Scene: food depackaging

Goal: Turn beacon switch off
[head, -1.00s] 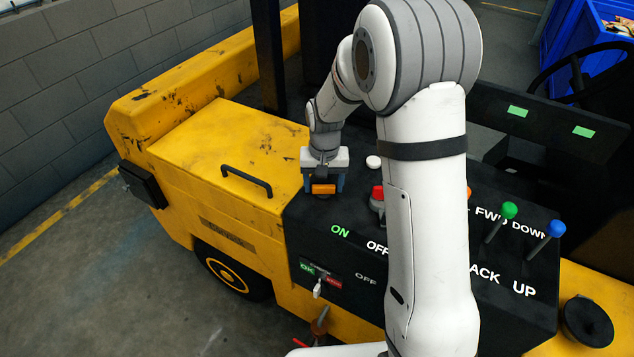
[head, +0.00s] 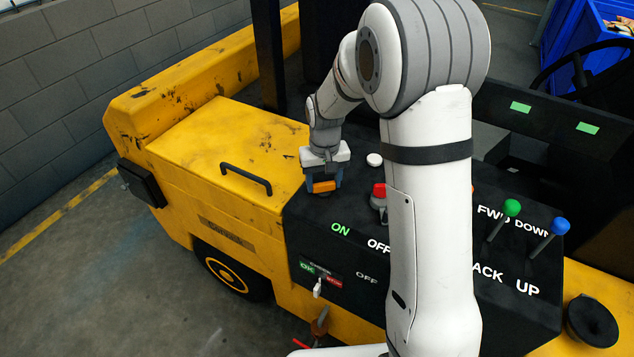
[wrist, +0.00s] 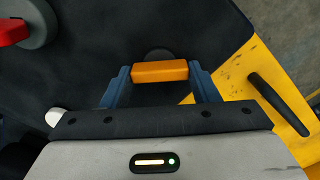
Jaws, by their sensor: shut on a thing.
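The beacon switch (head: 324,186) is an orange block-shaped knob on the black control panel (head: 420,262), above the ON and OFF lettering. My gripper (wrist: 160,80) is shut on the orange knob, with one blue finger at each end of it in the wrist view. In the head view my gripper (head: 324,180) reaches down onto the knob from above. The knob's base is mostly hidden, with a dark round part showing behind it in the wrist view. No beacon light is clearly visible.
A red switch (head: 379,190) on a grey base and a white button (head: 374,160) stand right of my gripper. A yellow hood with a black handle (head: 246,178) lies left. Green (head: 512,207) and blue (head: 560,226) levers stand farther right. A white toggle (head: 317,287) is on the panel's front.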

